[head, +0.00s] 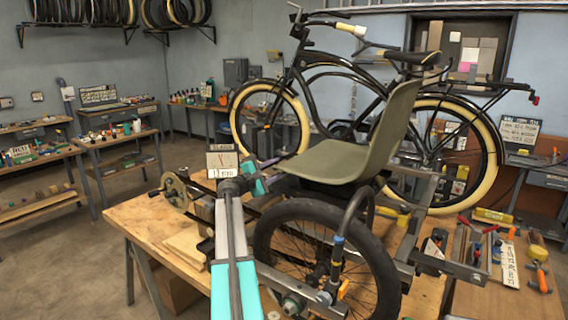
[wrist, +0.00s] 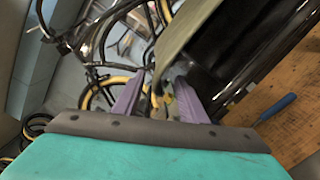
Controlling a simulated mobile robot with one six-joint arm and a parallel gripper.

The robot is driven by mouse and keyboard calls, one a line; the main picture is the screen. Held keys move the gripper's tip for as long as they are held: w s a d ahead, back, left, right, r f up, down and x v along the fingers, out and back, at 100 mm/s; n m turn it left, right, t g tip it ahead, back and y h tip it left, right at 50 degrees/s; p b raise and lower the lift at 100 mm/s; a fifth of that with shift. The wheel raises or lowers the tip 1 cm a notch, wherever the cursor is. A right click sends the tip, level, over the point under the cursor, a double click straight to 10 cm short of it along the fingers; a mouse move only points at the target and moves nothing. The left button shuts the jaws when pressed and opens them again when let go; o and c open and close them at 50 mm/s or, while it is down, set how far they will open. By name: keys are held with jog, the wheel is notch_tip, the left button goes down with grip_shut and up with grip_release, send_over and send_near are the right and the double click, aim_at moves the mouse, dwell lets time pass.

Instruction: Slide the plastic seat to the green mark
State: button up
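The plastic seat (head: 385,135) is an olive-green shell with a flat pan and a raised back, mounted above the trike frame (head: 415,235). My gripper (head: 273,173) is at the left front edge of the seat pan, with its fingers pointing towards it. In the wrist view, the two purple fingers of my gripper (wrist: 159,85) stand apart. The olive edge of the seat (wrist: 185,40) reaches down into the gap between them, and I see no clear contact. I cannot make out the green mark in either view.
A black wheel (head: 325,262) stands close below the seat. A cruiser bicycle (head: 365,90) is behind it. The wooden bench (head: 145,225) carries the trike frame, with tools, including an orange-handled one (head: 540,275), at right. Open floor (head: 60,270) lies at left.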

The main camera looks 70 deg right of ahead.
jog(key=shift+p+x, duration=0.85)
jog(key=shift+x, duration=2.2)
jog(key=shift+c, duration=0.2)
jog(key=shift+f, duration=0.1)
grip_shut()
